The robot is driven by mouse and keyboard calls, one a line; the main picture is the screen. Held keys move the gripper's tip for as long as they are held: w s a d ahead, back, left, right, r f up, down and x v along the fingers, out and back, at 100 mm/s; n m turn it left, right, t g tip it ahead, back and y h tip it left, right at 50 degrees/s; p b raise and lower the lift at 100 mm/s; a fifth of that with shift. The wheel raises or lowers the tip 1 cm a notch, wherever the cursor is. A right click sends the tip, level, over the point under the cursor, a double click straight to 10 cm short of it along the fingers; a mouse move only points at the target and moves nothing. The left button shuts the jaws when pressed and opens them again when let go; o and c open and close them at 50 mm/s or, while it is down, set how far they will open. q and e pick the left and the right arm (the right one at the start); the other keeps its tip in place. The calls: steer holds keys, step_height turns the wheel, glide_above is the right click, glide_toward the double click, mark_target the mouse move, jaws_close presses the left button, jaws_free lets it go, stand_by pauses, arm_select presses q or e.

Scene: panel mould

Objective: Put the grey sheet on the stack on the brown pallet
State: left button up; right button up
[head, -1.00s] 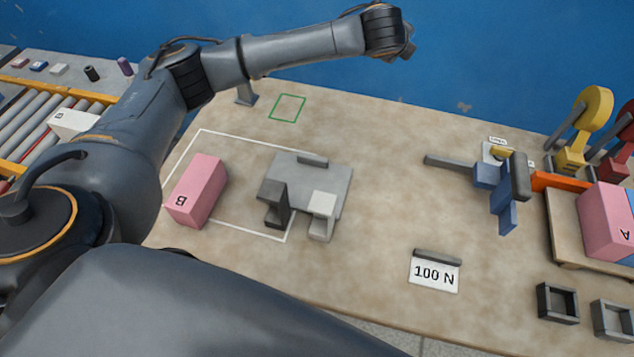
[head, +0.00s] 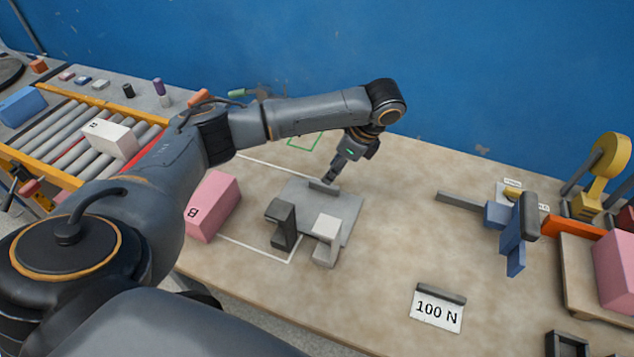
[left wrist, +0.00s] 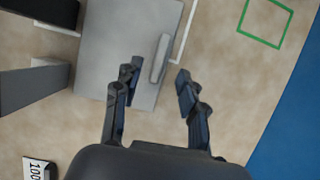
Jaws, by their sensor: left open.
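The grey sheet (head: 345,211) lies flat on the table, with a raised grey bar (head: 324,187) along its far edge. It also shows in the left wrist view (left wrist: 115,40). My left gripper (head: 331,179) is just above that bar, open and empty. In the left wrist view its fingertips (left wrist: 157,78) are spread on either side of the bar's near end (left wrist: 160,58). A tan-brown board (head: 578,262), probably the pallet, is at the right edge, with a pink block marked A (head: 617,268) on it. My right gripper is not visible.
A dark grey block (head: 283,224) and a light-topped block (head: 326,240) stand at the sheet's near side. A pink block marked B (head: 212,205) stands to the left. A blue fixture (head: 513,235) and 100 N sign (head: 437,310) stand between sheet and board.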

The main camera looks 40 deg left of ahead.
mark_target(312, 197)
arm_select(q)
steer(key=shift+d+p+x, duration=0.2)
steer(key=shift+p+x, duration=0.2)
steer(key=shift+x, duration=2.7)
steer(key=shift+w, duration=0.1)
steer(key=shift+c, duration=0.6)
jaws_close()
